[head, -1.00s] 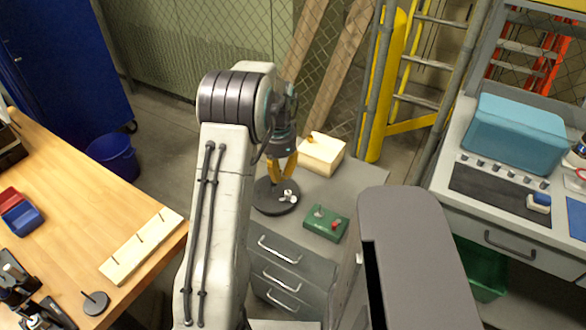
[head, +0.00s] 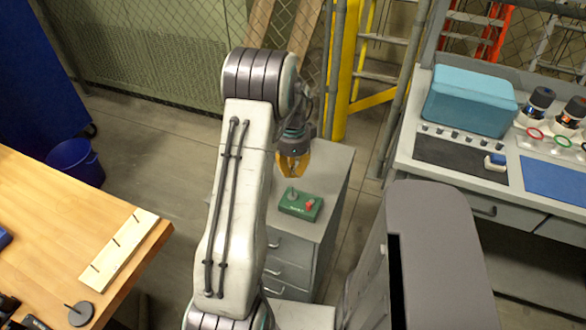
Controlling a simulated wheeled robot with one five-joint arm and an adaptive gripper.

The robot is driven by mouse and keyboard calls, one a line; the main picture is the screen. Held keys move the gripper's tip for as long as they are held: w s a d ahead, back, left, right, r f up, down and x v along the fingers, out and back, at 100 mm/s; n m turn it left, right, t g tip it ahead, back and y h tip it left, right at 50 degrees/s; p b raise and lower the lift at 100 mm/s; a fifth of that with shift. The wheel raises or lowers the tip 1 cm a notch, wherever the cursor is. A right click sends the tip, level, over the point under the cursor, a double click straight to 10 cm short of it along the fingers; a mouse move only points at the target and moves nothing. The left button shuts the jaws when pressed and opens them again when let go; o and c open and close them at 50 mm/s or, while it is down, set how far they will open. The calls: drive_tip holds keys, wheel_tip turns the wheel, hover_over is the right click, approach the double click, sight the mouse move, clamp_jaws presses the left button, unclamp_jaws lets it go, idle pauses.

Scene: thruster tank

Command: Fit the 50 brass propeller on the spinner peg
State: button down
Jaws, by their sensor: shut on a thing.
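My gripper (head: 293,172), with yellow-orange fingers, hangs above the grey drawer cabinet (head: 330,175), behind a green box (head: 301,204). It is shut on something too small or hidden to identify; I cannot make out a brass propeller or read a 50. A thin upright peg on a dark round base (head: 80,314) stands at the front right of the wooden table, well to the left of my gripper. I cannot tell whether it is the spinner peg. The dark round base with a small silvery piece, seen earlier on the cabinet, is not visible now.
A pale wooden strip with 3 thin pegs (head: 119,248) lies near the edge of the wooden table (head: 45,215). A blue bin (head: 75,160) stands on the floor. A bench with a teal case (head: 470,100) is at right.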

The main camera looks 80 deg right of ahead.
sight(293, 195)
drive_tip(key=shift+m, duration=0.3)
drive_tip(key=shift+f, duration=0.15)
drive_tip(key=shift+f, duration=0.15)
drive_tip(key=shift+d+f+b, duration=0.1)
drive_tip(key=shift+f+b, duration=1.2)
drive_tip(key=shift+f, duration=0.4)
drive_tip(key=shift+f+b, duration=2.4)
drive_tip(key=shift+f, duration=0.3)
idle(1.6)
drive_tip(key=c, duration=1.2)
unclamp_jaws()
